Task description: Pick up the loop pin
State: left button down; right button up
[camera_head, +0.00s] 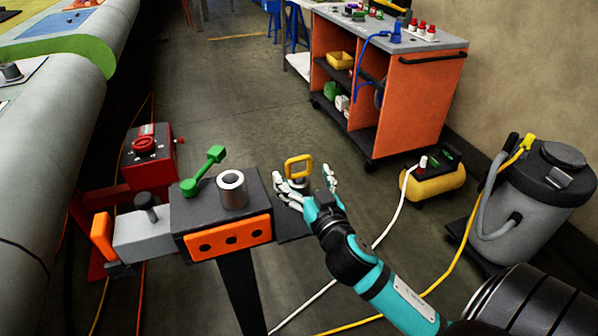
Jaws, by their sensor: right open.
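The loop pin (299,166) has a yellow square loop handle standing up. It sits at the right side of the dark jig stand, and its lower part is partly hidden by my gripper. My right gripper (307,182) is open, with its pale fingers on either side of the pin just below the loop. I cannot tell whether the fingers touch it. My left gripper is not in view.
The jig stand (262,197) carries a metal bushing (232,188) and a green handle (205,172). A red clamp unit (147,157) stands to the left, by the grey wing (55,130). An orange tool cart (424,103), yellow compressor (435,180) and grey vacuum (530,195) stand right.

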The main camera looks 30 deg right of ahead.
jog(key=x, duration=0.4)
jog(key=shift+d+f+p, duration=0.1)
jog(key=shift+d+p, duration=0.15)
jog(key=shift+p, duration=0.05)
jog(key=c, duration=1.7)
jog(key=shift+c, duration=0.4)
jog(key=shift+w+a+f, duration=0.1)
jog(key=shift+w+f, duration=0.05)
jog(key=shift+f, duration=0.1)
grip_shut()
